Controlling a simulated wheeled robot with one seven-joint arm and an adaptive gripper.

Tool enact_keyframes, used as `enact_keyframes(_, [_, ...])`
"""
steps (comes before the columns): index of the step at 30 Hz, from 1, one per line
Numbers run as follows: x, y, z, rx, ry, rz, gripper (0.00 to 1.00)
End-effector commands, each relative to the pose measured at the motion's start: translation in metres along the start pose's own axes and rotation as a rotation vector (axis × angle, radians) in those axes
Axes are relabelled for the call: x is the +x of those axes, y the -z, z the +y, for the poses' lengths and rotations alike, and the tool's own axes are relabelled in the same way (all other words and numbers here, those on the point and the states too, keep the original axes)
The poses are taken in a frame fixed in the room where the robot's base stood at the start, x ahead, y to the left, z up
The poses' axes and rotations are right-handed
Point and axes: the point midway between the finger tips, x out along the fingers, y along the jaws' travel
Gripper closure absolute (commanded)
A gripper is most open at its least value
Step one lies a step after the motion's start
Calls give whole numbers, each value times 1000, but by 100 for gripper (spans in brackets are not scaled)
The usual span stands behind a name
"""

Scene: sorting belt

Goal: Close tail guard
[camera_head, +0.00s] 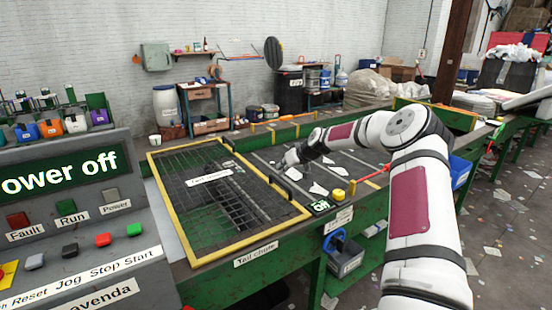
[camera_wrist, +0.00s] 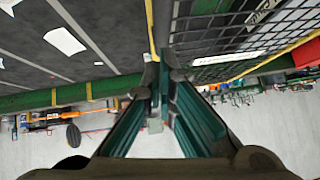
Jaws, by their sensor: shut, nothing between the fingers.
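The tail guard (camera_head: 163,198) is a dark wire mesh panel in a yellow frame with a white label. In the head view it lies roughly flat over the tail chute; I cannot tell whether it is fully seated. Slatted parts show through its mesh. In the wrist view the guard's mesh (camera_wrist: 215,72) and yellow edge are at the upper right. My gripper (camera_head: 287,160) is near the guard's right side, by the belt. In the wrist view my gripper (camera_wrist: 163,72) is shut with nothing between its fingers. Contact with the guard cannot be made out.
The dark belt (camera_head: 345,168) right of the guard carries several white scraps. The control panel (camera_head: 60,205) at the left reads "Power off". A workbench (camera_head: 203,93) stands behind.

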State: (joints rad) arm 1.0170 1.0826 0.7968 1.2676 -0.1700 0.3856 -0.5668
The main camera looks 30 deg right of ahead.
Motion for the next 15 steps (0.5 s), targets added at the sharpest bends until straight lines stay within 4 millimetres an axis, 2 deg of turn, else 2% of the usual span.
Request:
enact_keyframes(1, [7,-5,4,14,12,0,100])
enact_keyframes(6, [16,-15,9,38,36,0,100])
enact_keyframes(15, [20,-22,10,45,47,-6,100])
